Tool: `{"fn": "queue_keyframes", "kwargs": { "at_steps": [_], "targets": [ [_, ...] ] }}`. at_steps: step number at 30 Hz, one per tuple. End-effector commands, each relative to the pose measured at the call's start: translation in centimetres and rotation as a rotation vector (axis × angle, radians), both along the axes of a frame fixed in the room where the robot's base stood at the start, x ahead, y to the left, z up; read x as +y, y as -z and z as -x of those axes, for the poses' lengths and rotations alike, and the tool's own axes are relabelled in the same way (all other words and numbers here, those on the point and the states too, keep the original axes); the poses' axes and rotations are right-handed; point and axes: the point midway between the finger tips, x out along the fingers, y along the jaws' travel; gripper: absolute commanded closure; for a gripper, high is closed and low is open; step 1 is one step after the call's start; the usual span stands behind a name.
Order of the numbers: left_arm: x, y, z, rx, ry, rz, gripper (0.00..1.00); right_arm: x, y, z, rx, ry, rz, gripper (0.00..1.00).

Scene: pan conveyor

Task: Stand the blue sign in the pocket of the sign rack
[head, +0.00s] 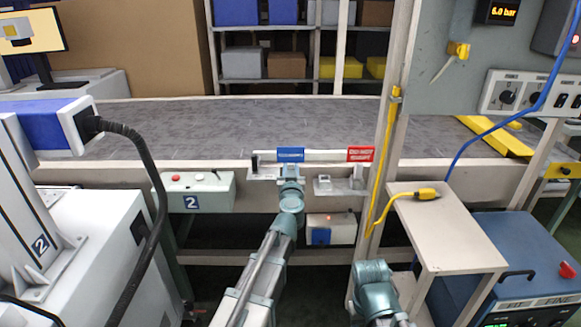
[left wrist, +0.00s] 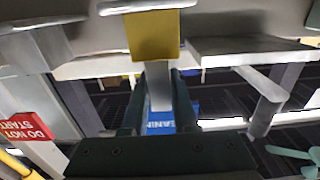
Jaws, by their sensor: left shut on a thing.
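The blue sign (head: 290,155) with white lettering is upright at the near edge of the conveyor in the head view. Its blue face, partly hidden, also shows behind my fingers in the left wrist view (left wrist: 160,128). My left gripper (head: 290,172) is just below the sign's face, shut on its pale stem (left wrist: 158,85). The pale sign rack (head: 325,156) runs along the conveyor edge behind the signs, with a red sign (head: 360,154) at its right. I cannot tell whether the blue sign's foot is in a pocket. My right gripper is out of view.
A grey box marked 2 (head: 205,203) is left of my left arm. A small ledge (head: 340,181) lies right of the gripper. A post with a yellow cable (head: 377,200) stands farther right, beside a beige stand (head: 440,225). The conveyor belt (head: 300,118) is clear.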

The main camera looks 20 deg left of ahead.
Motion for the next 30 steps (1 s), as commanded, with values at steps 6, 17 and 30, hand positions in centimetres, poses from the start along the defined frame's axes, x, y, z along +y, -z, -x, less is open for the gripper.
{"fn": "queue_keyframes", "kwargs": {
  "at_steps": [6, 17, 30],
  "targets": [
    [0.0, 0.0, 0.0, 0.000, 0.000, 0.000, 1.00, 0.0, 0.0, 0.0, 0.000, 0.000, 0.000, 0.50],
    [0.0, -0.9, 0.0, 0.000, 0.000, 0.000, 1.00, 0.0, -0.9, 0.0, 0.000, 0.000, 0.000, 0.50],
    [-2.0, -3.9, 2.5, 0.000, 0.004, 0.000, 1.00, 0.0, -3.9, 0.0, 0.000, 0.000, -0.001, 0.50]
  ]
}}
